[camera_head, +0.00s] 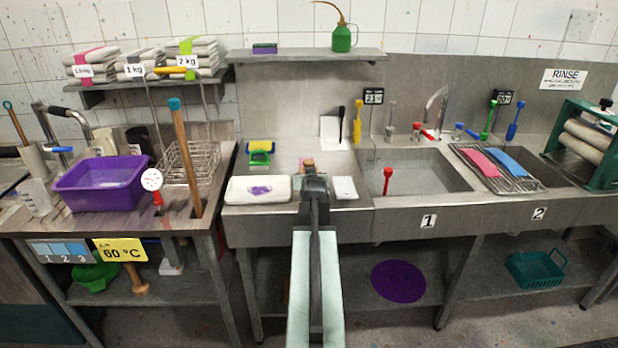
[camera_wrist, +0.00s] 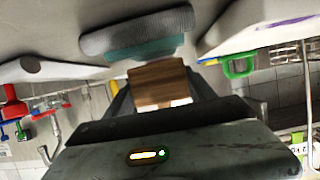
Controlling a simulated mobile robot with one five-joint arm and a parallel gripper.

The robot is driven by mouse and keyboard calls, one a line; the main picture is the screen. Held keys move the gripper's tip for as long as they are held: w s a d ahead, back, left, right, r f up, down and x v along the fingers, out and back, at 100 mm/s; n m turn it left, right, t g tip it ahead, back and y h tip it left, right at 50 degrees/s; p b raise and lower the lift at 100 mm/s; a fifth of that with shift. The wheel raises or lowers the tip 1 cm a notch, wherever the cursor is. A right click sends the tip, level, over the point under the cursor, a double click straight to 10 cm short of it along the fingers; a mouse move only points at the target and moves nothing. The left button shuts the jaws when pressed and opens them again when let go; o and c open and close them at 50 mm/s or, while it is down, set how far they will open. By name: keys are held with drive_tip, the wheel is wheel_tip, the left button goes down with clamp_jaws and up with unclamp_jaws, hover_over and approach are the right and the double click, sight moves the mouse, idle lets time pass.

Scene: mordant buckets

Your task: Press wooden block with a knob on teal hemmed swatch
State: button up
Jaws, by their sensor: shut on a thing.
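My gripper (camera_head: 310,178) reaches over the steel counter left of the first sink and is shut on a brown wooden block (camera_wrist: 158,87). A small part of the block (camera_head: 308,164) shows beyond the jaws in the head view. Directly past the block in the wrist view is a rounded slab, teal (camera_wrist: 145,49) on its near edge and grey beyond. I cannot tell whether it is the teal swatch or whether the block touches it. My gripper hides that spot in the head view. The knob is not clearly visible.
A white pad with a purple mark (camera_head: 245,194) lies left of my gripper, a small white piece (camera_head: 344,187) to its right. A yellow-green object (camera_head: 260,152) stands behind the pad. The first sink (camera_head: 415,176) opens to the right; a purple tub (camera_head: 100,186) stands far left.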

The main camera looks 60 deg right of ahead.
sight(309, 162)
drive_tip(key=shift+r+p, duration=2.9)
drive_tip(key=shift+r, duration=0.45)
drive_tip(key=shift+f, duration=0.1)
